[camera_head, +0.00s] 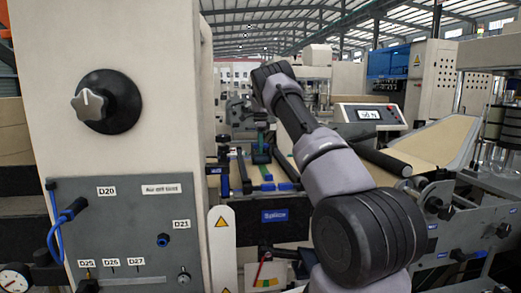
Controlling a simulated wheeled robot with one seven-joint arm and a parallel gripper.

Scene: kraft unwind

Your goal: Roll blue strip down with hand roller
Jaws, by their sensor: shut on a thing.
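My gripper (262,140) shows small, at the far end of my arm, pointing down over the splice table in the middle of the picture. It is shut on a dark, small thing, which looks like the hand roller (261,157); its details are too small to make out. Blue strip pieces (285,187) lie across the tan web (280,172) just below and to the right of it. I cannot tell whether the roller touches the strip.
A cream machine cabinet with a black knob (105,101) and a grey panel (130,235) fills the left. A display (370,114) and a dark roller bar (382,158) stand right of my arm. A blue label plate (274,216) marks the table's front.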

